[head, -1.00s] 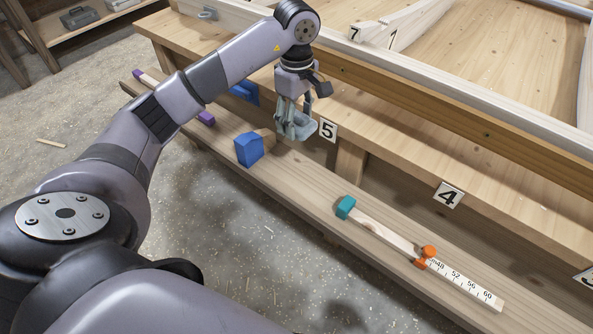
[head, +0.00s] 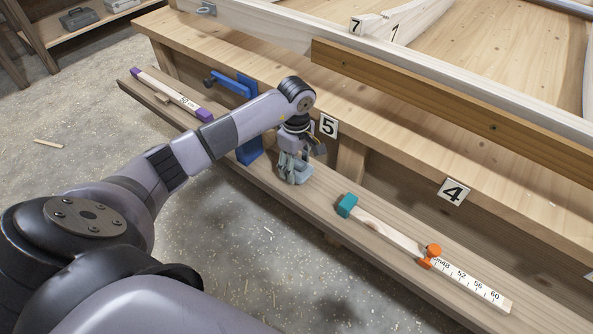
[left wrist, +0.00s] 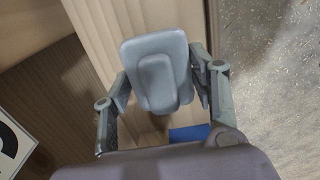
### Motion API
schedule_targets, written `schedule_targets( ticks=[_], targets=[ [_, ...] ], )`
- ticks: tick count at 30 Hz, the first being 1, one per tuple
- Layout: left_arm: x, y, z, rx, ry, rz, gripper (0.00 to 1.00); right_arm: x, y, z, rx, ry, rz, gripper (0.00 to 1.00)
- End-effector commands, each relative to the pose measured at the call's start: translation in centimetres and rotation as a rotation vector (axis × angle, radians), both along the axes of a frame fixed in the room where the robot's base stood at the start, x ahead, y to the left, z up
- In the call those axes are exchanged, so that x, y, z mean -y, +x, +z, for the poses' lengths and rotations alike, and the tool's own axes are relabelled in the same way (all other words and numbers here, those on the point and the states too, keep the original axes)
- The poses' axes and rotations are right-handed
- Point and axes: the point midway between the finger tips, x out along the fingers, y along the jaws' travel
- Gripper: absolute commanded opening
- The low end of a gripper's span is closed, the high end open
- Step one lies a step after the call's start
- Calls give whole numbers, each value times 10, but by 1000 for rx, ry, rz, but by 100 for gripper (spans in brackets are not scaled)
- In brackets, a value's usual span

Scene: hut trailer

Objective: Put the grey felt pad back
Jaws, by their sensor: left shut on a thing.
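The grey felt pad (left wrist: 163,72) is a blue-grey rounded slab with a raised oval grip, seen between the fingers in the left wrist view. My left gripper (head: 292,166) is shut on it, and the pad also shows at the fingertips in the head view (head: 298,178). The gripper and pad are low over the long lower plank (head: 325,187), below the number 5 tag (head: 328,126). I cannot tell whether the pad touches the plank. My right gripper is not in view.
A blue clamp (head: 249,152) is left of the gripper, partly behind my arm. A bar with purple ends (head: 172,92) lies farther left. A measuring bar with teal and orange parts (head: 385,232) lies to the right. The workbench (head: 400,158) edge rises behind the plank.

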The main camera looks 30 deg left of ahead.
Motion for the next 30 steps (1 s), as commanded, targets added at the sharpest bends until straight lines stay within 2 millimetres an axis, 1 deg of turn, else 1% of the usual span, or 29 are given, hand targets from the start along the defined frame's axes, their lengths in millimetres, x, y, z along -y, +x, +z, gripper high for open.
schedule_targets(
  ticks=[1,4,11,16,17,25,30],
  targets=[
    [1,-1,-12,-2,-2,1,27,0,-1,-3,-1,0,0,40],
    [1,0,-24,-1,-2,1,27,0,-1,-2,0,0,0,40],
    [0,0,-24,1,0,0,27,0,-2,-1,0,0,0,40],
    [0,0,-29,0,0,-1,27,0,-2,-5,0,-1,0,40],
    [0,0,-28,1,0,0,55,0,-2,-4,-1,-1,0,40],
    [0,0,-28,0,0,0,73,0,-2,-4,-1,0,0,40],
    [0,0,-27,1,0,0,74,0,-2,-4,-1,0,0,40]
  ],
)
